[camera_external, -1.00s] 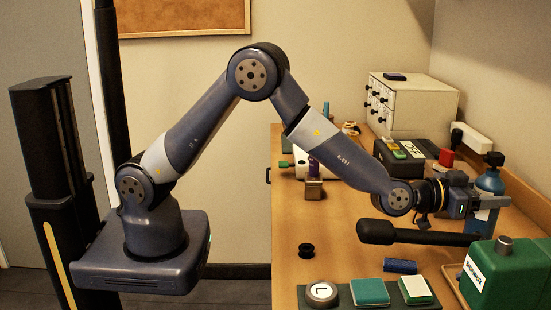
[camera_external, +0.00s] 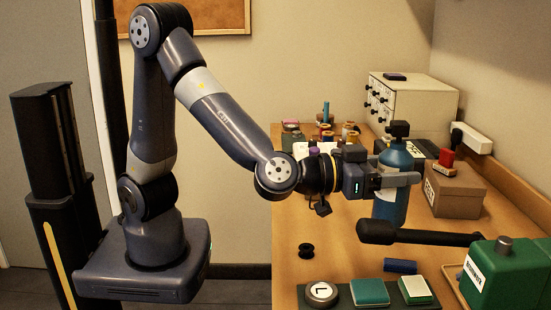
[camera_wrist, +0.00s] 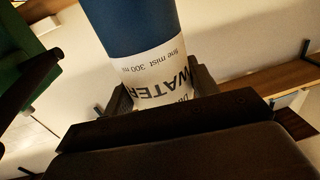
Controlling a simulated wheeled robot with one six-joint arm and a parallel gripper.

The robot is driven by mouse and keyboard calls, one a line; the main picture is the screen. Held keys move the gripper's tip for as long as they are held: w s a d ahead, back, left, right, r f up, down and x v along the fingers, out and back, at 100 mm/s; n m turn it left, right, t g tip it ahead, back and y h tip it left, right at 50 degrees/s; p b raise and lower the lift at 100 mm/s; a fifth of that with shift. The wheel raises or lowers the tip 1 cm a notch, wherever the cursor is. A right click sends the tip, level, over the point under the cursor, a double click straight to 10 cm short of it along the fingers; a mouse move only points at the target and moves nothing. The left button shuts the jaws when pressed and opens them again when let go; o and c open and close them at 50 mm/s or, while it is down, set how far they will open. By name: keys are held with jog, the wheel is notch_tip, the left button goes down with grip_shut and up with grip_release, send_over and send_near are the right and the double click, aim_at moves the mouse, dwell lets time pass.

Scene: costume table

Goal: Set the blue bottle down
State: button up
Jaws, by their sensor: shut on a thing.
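The blue bottle (camera_external: 396,178) has a dark cap and a pale label. It is upright in my gripper (camera_external: 398,180), which is shut on it around the label. In the wrist view the blue bottle (camera_wrist: 135,30) shows its white label with "WATER" and "fine mist 300 ml", between the dark jaws (camera_wrist: 160,92). In the external view its lower end is beside the dark handle of the green machine; whether it touches the table cannot be told.
The green machine (camera_external: 505,275) with its long dark handle (camera_external: 420,235) stands at the front right. A cardboard box (camera_external: 455,190) is right of the bottle. Several small items stand at the back. Bare table (camera_external: 335,225) shows at left.

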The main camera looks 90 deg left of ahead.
jog(key=s+a+f, duration=0.2)
jog(key=s, duration=0.4)
notch_tip(320, 180, down, 9)
jog(key=b, duration=0.2)
jog(key=shift+d+y, duration=0.15)
jog(key=shift+y, duration=0.25)
jog(key=shift+f+b, duration=0.25)
jog(key=shift+b, duration=0.05)
jog(key=o, duration=1.2)
jog(key=shift+o, duration=0.2)
jog(key=shift+r, duration=0.15)
